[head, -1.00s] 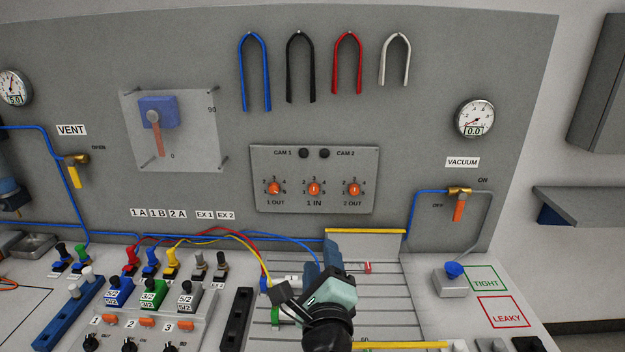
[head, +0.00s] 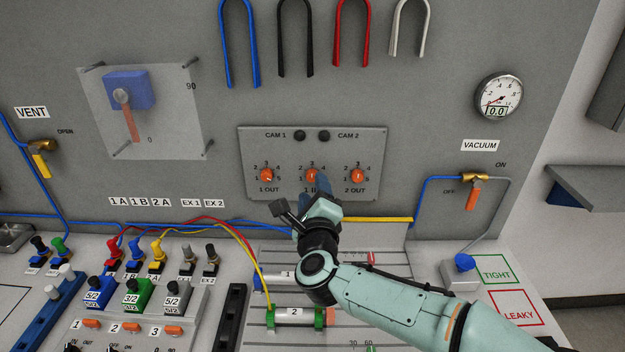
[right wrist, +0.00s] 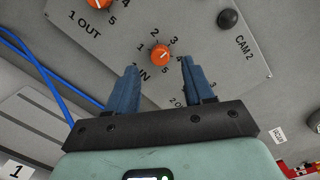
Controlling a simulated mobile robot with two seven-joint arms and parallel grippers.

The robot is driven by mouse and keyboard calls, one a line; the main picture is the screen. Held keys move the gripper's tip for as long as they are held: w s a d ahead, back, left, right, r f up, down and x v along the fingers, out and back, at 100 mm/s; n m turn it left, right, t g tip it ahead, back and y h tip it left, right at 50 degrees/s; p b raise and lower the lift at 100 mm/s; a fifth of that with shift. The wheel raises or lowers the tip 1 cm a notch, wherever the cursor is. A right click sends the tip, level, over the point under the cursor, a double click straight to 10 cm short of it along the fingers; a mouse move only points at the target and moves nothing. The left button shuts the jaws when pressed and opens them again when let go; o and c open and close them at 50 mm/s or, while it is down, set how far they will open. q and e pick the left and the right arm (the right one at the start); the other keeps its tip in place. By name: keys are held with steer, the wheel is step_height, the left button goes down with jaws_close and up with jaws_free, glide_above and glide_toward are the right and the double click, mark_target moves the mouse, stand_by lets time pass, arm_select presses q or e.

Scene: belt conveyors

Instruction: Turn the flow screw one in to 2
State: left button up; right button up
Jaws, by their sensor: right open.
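The flow screw one in is the middle orange knob (head: 312,175) on the grey valve panel (head: 365,140), with a dial of numbers around it. It also shows in the right wrist view as an orange knob (right wrist: 160,54) above "1 IN". My right gripper (head: 318,187) is just below and in front of this knob, partly covering its label. In the right wrist view its two blue fingers (right wrist: 157,68) are open and spread to either side below the knob, with nothing between them. My left gripper is not in view.
The 1 OUT knob (head: 266,175) and 2 OUT knob (head: 358,176) flank the middle one closely. Two black CAM buttons (head: 311,135) sit above. Below are cylinders on a slotted plate (head: 285,345) and colored hoses. A vacuum valve (head: 473,190) is at right.

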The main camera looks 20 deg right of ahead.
mark_target(312, 178)
steer(key=shift+x, duration=2)
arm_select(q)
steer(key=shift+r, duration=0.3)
arm_select(e)
jaws_close()
arm_select(q)
steer(key=shift+p, duration=0.3)
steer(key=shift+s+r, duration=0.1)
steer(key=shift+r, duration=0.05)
arm_select(e)
steer(key=shift+n, duration=0.3)
